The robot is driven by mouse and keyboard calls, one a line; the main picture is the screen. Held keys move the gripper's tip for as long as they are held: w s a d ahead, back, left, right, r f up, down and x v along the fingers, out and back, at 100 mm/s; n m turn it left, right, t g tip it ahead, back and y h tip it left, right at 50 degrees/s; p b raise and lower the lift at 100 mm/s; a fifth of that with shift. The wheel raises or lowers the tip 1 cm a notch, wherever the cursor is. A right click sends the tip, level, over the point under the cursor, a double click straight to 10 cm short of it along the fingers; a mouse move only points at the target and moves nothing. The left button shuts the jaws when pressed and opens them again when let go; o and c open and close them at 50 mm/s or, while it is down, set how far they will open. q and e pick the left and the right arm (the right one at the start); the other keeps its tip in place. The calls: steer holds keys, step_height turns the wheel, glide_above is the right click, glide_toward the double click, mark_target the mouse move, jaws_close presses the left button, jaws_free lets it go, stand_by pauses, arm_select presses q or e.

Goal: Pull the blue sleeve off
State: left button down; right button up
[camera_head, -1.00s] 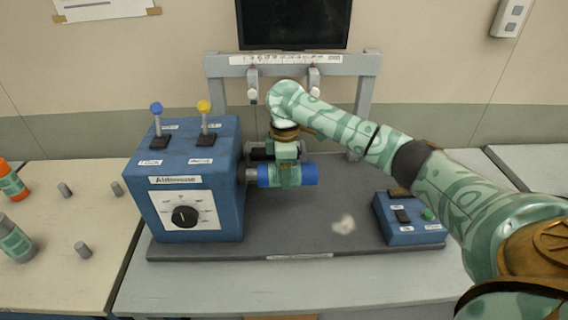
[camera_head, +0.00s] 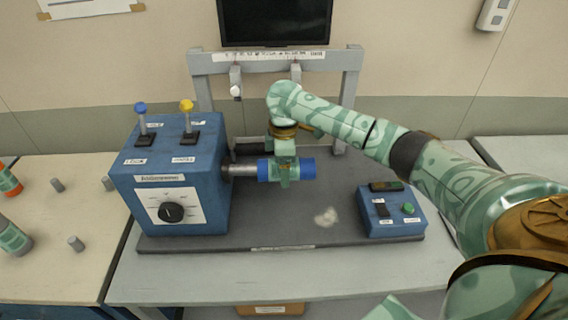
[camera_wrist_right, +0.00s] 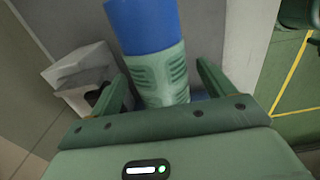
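The blue sleeve (camera_head: 308,168) is level, to the right of the blue machine box (camera_head: 172,180). A bare length of grey shaft (camera_head: 243,169) shows between the box and the sleeve's left end. The sleeve is in line with the shaft; how much shaft is inside it is hidden. My left gripper is not in view.
A small blue control box (camera_head: 391,211) with a green button stands to the right on the dark base plate (camera_head: 270,225). A grey frame (camera_head: 352,95) stands behind. A pale patch (camera_head: 326,217) lies on the plate. Bottles and grey pegs (camera_head: 75,243) are on the left table.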

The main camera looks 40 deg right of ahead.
step_height(320, 180, up, 16)
steer(key=p, duration=0.7)
steer(key=shift+r, duration=0.15)
stand_by(0.4)
